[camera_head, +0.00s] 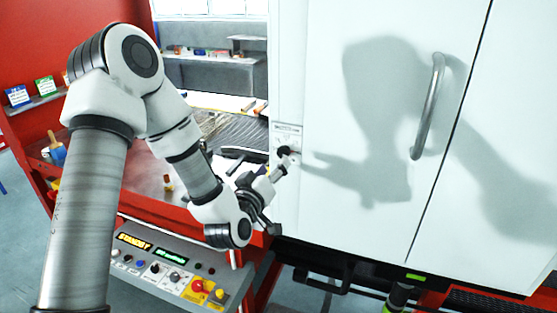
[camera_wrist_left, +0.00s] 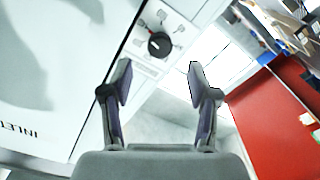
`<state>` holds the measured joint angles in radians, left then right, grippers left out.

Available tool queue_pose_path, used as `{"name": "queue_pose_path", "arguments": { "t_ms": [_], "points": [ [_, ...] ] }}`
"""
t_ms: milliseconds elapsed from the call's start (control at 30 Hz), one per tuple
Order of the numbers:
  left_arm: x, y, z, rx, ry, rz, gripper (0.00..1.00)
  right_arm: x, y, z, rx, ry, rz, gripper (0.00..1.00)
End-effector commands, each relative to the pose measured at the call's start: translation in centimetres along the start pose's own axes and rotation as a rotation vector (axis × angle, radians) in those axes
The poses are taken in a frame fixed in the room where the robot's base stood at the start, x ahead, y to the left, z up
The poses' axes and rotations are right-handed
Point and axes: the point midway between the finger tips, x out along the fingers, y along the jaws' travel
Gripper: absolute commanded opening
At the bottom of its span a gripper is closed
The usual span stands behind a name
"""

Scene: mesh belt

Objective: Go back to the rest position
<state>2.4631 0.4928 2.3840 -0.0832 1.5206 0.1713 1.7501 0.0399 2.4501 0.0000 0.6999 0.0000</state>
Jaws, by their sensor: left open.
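My left arm reaches in from the left in the head view. Its gripper (camera_head: 276,182) is in front of the white cabinet's left edge, close to a black rotary knob (camera_head: 286,151). In the left wrist view the gripper (camera_wrist_left: 159,84) has its two fingers spread apart with nothing between them. The knob (camera_wrist_left: 158,45) shows beyond the fingertips on its labelled plate, apart from the fingers. My right gripper is in neither view.
The white cabinet (camera_head: 330,215) fills the right side, with a long metal handle (camera_head: 428,107) on its door. A control panel (camera_head: 178,268) with buttons and lit displays stands below my left arm. A mesh belt (camera_head: 235,128) lies behind the arm.

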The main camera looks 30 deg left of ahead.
Motion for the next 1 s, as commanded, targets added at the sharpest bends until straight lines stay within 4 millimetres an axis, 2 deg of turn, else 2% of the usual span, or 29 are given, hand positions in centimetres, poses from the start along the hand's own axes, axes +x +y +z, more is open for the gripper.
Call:
{"name": "queue_pose_path", "arguments": {
  "t_ms": [100,533,633,667,767,800,867,900,967,1000],
  "points": [
    [-0.5,0.0,0.0,0.0,0.0,0.0,0.6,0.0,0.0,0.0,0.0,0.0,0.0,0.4],
    [-0.5,0.0,0.0,0.0,0.0,0.0,0.6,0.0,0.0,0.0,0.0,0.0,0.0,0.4],
    [-0.6,-0.8,1.4,0.007,-0.019,-0.011,0.6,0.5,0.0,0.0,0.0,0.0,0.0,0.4],
    [-0.7,-1.3,2.4,0.015,-0.035,-0.016,0.6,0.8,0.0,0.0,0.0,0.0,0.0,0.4],
    [-1.6,-3.5,8.2,0.072,-0.13,-0.035,0.6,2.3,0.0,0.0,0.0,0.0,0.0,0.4],
    [-2.3,-4.5,11.4,0.105,-0.184,-0.042,0.6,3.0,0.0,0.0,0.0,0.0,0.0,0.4],
    [-3.8,-6.2,16.3,0.156,-0.284,-0.056,0.6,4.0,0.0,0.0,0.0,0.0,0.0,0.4],
    [-5.0,-7.4,19.6,0.189,-0.362,-0.068,0.6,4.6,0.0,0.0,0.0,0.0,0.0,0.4],
    [-7.3,-9.0,24.2,0.239,-0.487,-0.086,0.6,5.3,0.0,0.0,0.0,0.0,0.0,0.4],
    [-9.0,-10.2,27.2,0.272,-0.574,-0.099,0.6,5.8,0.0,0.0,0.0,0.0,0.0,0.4]
  ]
}}
